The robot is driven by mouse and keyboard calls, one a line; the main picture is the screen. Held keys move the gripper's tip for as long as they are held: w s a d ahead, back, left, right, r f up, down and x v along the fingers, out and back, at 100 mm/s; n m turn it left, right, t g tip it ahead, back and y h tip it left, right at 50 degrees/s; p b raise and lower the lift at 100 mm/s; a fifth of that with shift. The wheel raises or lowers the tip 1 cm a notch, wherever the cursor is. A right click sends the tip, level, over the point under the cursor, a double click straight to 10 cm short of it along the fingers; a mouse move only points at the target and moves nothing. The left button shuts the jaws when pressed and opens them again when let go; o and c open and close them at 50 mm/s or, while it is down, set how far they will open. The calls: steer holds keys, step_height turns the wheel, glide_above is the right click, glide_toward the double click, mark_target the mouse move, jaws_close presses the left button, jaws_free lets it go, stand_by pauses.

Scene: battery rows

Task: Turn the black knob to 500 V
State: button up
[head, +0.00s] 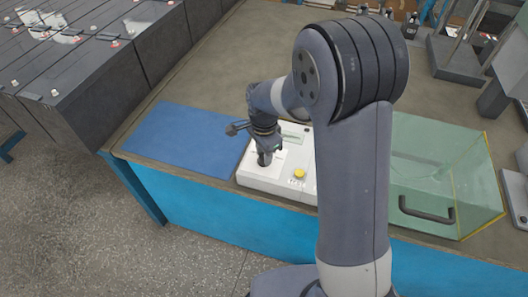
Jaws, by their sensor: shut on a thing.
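The white tester box (276,180) stands at the front edge of the bench, left of my upright arm link. My gripper (264,160) points down over the left part of the box, shut on the black knob. The knob is mostly hidden by the fingers and too small here to read. Its pointer and the voltage marks around it cannot be made out. A yellow button (299,174) sits on the box to the right of my gripper, with a label below it. My arm hides the right part of the box.
A blue mat (188,138) lies on the bench left of the box. A green clear cover with a dark handle (427,214) stands to the right, behind my arm. Large dark battery blocks (75,75) stand at the upper left. Metal stands (455,60) are at the back right.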

steer(key=shift+m, duration=0.8)
steer(key=o, duration=1)
steer(key=shift+c, duration=0.2)
step_height(320, 180, up, 11)
steer(key=shift+f, duration=0.1)
